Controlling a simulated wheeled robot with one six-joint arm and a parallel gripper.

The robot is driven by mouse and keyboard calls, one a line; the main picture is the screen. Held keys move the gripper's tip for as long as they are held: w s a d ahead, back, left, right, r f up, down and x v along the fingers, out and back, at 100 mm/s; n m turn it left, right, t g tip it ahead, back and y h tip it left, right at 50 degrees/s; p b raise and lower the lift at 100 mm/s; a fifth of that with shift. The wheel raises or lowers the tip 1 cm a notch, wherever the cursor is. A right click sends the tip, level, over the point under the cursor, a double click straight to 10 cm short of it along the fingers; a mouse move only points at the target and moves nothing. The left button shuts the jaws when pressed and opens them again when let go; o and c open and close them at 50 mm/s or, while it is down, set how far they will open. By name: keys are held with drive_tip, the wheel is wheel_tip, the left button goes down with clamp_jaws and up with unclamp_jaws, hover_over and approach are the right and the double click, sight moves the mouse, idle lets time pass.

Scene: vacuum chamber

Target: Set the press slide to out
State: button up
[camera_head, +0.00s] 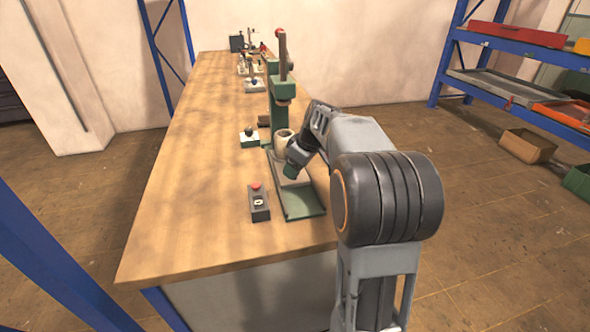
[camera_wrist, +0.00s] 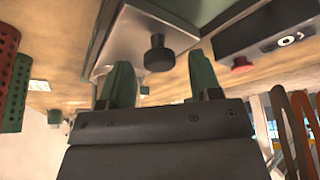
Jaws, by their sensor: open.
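The green press (camera_head: 281,90) stands on the wooden bench with its green base (camera_head: 302,204) toward the near edge. Its grey slide plate (camera_head: 294,181) lies over the base, partly hidden by my gripper. In the wrist view the slide plate (camera_wrist: 135,38) carries a black knob (camera_wrist: 158,55). My gripper (camera_head: 289,172) is low over the slide, in front of a pale cup (camera_head: 283,141). In the wrist view my gripper (camera_wrist: 160,70) is open, with one green finger on each side of the knob. I see no finger touching the knob.
A dark control box (camera_head: 259,203) with a red button stands left of the press base. A small green-and-white block (camera_head: 249,139) sits left of the cup. Several devices stand at the bench's far end. The bench's left side is clear.

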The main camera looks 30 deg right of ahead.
drive_tip(key=shift+w+a+f, duration=0.1)
drive_tip(key=shift+f, duration=0.3)
drive_tip(key=shift+c, duration=0.5)
clamp_jaws()
